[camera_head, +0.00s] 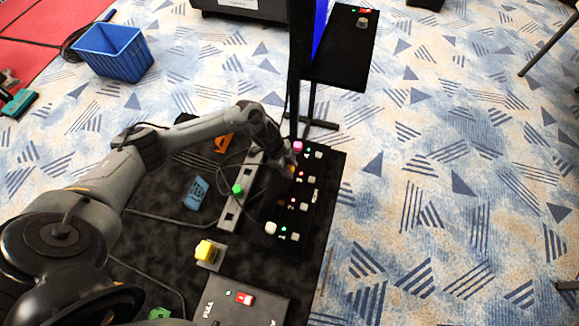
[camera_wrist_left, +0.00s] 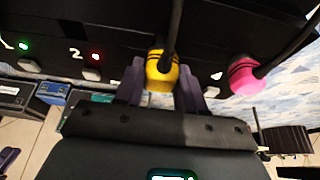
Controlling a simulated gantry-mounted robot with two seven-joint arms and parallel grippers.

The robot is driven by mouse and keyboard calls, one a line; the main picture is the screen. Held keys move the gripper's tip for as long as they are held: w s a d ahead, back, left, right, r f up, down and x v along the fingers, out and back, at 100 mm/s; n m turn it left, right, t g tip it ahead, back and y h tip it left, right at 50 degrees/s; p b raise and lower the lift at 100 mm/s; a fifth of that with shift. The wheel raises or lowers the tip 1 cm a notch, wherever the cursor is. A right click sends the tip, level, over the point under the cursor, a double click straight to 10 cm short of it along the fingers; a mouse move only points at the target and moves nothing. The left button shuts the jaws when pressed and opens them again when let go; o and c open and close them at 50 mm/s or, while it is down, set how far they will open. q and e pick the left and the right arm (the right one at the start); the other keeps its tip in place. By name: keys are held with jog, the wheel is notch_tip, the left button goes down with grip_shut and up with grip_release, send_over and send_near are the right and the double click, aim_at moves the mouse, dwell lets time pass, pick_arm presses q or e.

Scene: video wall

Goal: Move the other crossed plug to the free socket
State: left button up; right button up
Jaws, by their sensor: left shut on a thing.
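My left gripper (camera_head: 287,164) is at the black socket panel (camera_head: 265,238). In the left wrist view its two fingers (camera_wrist_left: 162,88) are shut around the yellow plug (camera_wrist_left: 161,73), whose dark cable runs upward. In the head view the gripper mostly hides this plug. The pink plug (camera_head: 298,147) sits at the panel's far end; in the wrist view it is right of the yellow plug (camera_wrist_left: 243,77), with its own cable. A green plug (camera_head: 238,189) stands on a grey strip (camera_head: 229,215) left of the panel. I cannot tell whether the yellow plug is seated. My right gripper is not in view.
A blue handset (camera_head: 196,193) and an orange item (camera_head: 223,143) lie on the dark mat. A yellow button box (camera_head: 206,251) and a grey box (camera_head: 240,300) are nearer. A black stand (camera_head: 302,70) rises behind the panel.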

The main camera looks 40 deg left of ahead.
pick_arm(q)
jog(key=shift+f, duration=0.55)
jog(key=o, duration=1.7)
notch_tip(320, 180, up, 4)
jog(key=p, duration=0.3)
jog(key=shift+f, duration=0.2)
jog(key=shift+r+p, duration=1.7)
jog(key=shift+p, duration=0.2)
